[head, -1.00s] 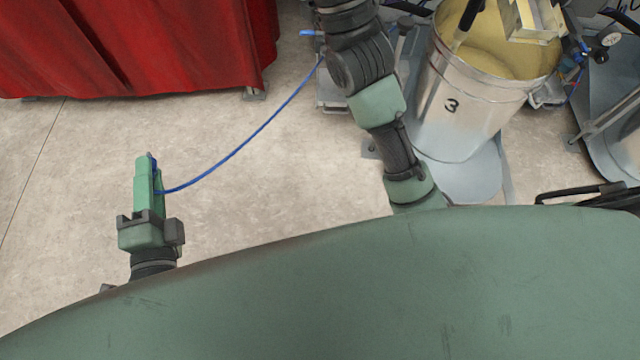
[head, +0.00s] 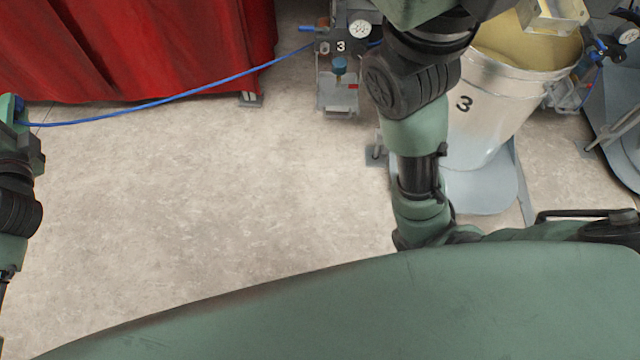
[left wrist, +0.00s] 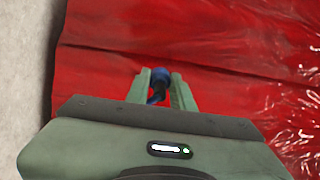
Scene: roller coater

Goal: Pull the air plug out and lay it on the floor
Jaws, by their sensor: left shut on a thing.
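My left gripper (head: 10,108) is at the far left edge of the head view, partly cut off. It is shut on the blue air plug, which shows between the two green fingers in the left wrist view (left wrist: 158,84). A blue hose (head: 170,98) runs from the plug, across the front of the red curtain, to the air unit marked 3 (head: 338,62). The plug is held above the floor (head: 200,190). My right arm reaches up through the middle of the head view, and its fingertips are out of frame.
The red curtain (head: 130,45) hangs at the back left, and fills much of the left wrist view. A metal bucket marked 3 (head: 490,110) stands on a grey base at the right.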

